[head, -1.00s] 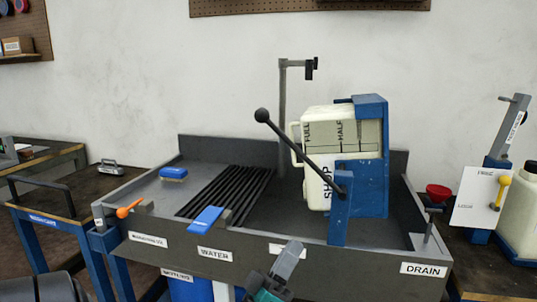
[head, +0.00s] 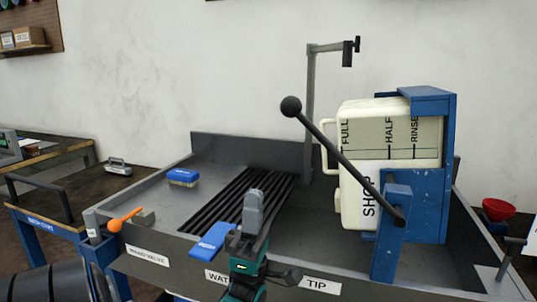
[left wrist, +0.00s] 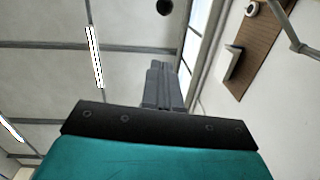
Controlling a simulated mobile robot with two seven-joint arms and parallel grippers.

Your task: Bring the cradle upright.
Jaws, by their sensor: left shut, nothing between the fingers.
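The blue cradle (head: 428,205) stands in the grey sink at the right in the head view and holds a cream tank (head: 360,180) marked FULL, HALF and RINSE. The tank looks close to upright, with its side toward me. A black lever with a ball knob (head: 291,106) runs from a pivot on the blue post (head: 390,232) up and to the left. My left gripper (head: 253,208) is shut and empty, pointing up at the front of the sink, left of and below the knob, apart from it. In the left wrist view its fingers (left wrist: 162,85) are together. My right gripper does not show.
The sink's front wall (head: 190,270) carries labels, including TIP. A blue paddle handle (head: 213,240) lies beside my left gripper. An orange handle (head: 125,220), blue brush (head: 183,178), dark grate (head: 232,200) and grey spout post (head: 310,110) are around. A red funnel (head: 498,209) is at right.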

